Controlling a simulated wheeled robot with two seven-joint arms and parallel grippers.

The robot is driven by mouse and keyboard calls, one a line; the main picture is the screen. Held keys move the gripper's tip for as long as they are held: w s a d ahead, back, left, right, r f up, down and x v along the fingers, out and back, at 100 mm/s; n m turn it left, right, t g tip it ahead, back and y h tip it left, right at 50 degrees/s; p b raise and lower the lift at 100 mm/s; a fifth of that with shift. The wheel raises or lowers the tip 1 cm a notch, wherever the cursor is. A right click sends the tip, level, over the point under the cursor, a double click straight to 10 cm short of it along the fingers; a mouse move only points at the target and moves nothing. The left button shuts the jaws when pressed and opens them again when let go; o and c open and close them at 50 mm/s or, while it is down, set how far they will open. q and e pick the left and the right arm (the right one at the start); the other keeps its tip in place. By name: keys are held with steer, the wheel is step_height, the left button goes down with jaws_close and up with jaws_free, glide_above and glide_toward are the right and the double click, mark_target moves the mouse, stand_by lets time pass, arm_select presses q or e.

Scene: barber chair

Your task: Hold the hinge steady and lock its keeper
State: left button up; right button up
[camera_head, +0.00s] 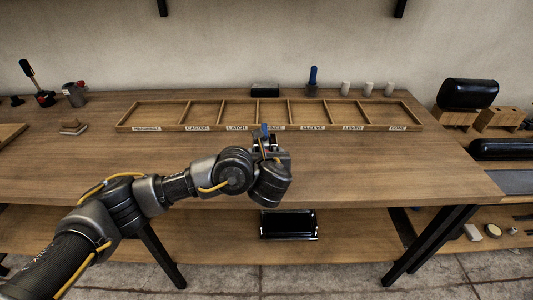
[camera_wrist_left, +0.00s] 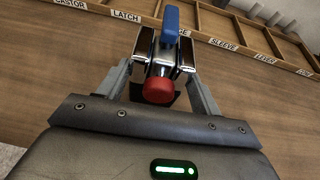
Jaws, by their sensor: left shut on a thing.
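The hinge (camera_wrist_left: 149,52) is a chrome piece with a blue tab (camera_wrist_left: 171,20) pointing up and away and a red round knob (camera_wrist_left: 158,90) facing the camera. I cannot tell which part is the keeper. My left gripper (camera_head: 266,142) is shut on the hinge, its fingers on both sides in the left wrist view (camera_wrist_left: 160,78). It is just in front of the labelled tray. In the head view the blue tab (camera_head: 264,131) shows above the fingers, and the rest of the hinge is mostly hidden. My right gripper is not in view.
The bench front right is clear.

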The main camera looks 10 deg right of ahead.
arm_select(q)
steer(key=shift+f+b, duration=0.45)
steer(key=shift+a+f, duration=0.15)
steer(key=shift+f, duration=0.1)
stand_by(0.3)
steer(key=shift+s, duration=0.1)
